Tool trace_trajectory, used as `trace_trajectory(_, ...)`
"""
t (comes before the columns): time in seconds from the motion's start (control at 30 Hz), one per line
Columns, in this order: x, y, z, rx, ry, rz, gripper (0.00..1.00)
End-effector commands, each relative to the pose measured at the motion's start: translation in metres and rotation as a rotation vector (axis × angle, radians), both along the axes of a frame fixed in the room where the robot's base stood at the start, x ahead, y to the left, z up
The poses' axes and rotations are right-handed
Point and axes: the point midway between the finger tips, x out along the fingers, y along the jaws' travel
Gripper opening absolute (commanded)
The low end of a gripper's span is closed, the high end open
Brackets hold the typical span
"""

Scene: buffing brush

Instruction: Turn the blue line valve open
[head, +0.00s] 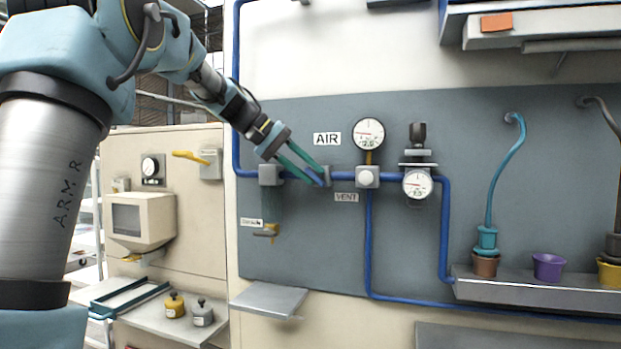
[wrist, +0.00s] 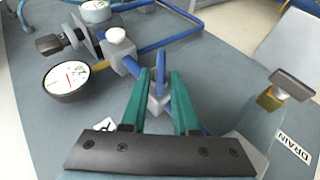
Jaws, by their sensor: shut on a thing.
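The blue line valve sits on the blue pipe between the AIR and VENT labels, with a small grey body (wrist: 158,104). Its blue lever handle (wrist: 160,72) stands between my green fingers in the wrist view. The handle also shows in the head view (head: 315,178), partly covered by the fingers. In the wrist view it lies at an angle to the pipe; its exact turn is hard to tell. My gripper (head: 318,176) reaches in from the upper left, shut on the handle; it also shows in the wrist view (wrist: 161,88).
A pressure gauge (head: 369,134) stands above a grey block with a white knob (head: 366,177), right of the valve. A second gauge (head: 417,184) is further right. A yellow drain valve (head: 268,231) hangs lower left. A small shelf (head: 268,299) juts out below.

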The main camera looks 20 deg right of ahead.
Motion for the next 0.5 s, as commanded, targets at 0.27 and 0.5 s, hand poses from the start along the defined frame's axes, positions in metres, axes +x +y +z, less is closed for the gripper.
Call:
trace_trajectory(0.27,0.005,0.004,-0.011,-0.196,0.179,0.005,0.00)
trace_trajectory(0.5,0.005,0.005,-0.016,-0.351,0.325,0.005,0.00)
